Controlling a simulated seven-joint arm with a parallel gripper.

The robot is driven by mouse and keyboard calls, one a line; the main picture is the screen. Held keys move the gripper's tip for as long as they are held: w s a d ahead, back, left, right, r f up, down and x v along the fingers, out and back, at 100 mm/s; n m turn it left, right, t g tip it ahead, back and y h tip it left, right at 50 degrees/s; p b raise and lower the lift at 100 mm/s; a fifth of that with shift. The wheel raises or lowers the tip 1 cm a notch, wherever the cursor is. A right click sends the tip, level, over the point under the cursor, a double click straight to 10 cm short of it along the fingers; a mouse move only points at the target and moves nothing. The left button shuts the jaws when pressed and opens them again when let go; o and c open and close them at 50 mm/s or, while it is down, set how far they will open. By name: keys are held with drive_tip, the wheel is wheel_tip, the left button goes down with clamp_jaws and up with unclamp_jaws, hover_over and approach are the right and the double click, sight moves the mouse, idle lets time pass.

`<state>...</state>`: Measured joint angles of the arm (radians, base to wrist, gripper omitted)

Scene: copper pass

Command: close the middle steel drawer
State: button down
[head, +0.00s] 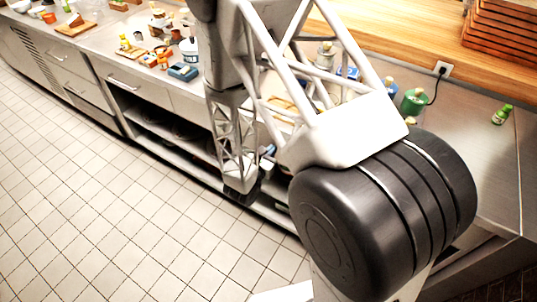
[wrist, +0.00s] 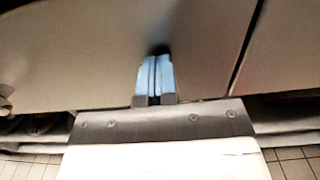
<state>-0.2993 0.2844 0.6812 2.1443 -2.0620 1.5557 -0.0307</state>
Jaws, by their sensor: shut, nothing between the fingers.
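In the wrist view my gripper (wrist: 155,62) is shut and empty, its two blue fingertips pressed together. They point at a plain steel front (wrist: 95,50), with a small dark shadow at the tips. I cannot tell if they touch it. A dark seam runs down the right of this front. In the head view a row of steel drawer fronts runs under the counter. One with a bar handle (head: 124,83) shows left of my arm. My arm hides the fronts farther right and most of my gripper, so I cannot tell how far the middle drawer stands out.
The steel counter (head: 455,140) holds a blue container (head: 184,71), a green jar (head: 414,101), a green bottle (head: 502,114) and several small items. An open shelf (head: 165,140) lies below the drawers. The tiled floor (head: 90,205) in front is clear.

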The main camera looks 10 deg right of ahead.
drive_tip(key=shift+w+d+r, duration=0.1)
drive_tip(key=shift+w+d, duration=0.15)
drive_tip(key=shift+w, duration=0.15)
drive_tip(key=shift+s+a, duration=0.1)
drive_tip(key=shift+a, duration=0.05)
drive_tip(key=v, duration=1.4)
drive_tip(key=shift+s, duration=0.3)
drive_tip(key=shift+a, duration=0.1)
idle(0.7)
drive_tip(key=s+d+r+m+g, duration=0.3)
drive_tip(key=d+r+m+g, duration=0.35)
drive_tip(key=r, duration=0.25)
drive_tip(key=s+d+r+m+g, duration=0.3)
drive_tip(key=d+r+m+g, duration=0.25)
drive_tip(key=r+m, duration=0.25)
drive_tip(key=s+r+m+t+y, duration=0.1)
drive_tip(key=s+r+m+y, duration=0.5)
drive_tip(key=r, duration=0.3)
drive_tip(key=s+r+m+y, duration=0.6)
drive_tip(key=r, duration=0.4)
drive_tip(key=shift+a+m+t+y, duration=0.15)
drive_tip(key=shift+m+t+y, duration=0.2)
drive_tip(key=shift+t+y, duration=0.05)
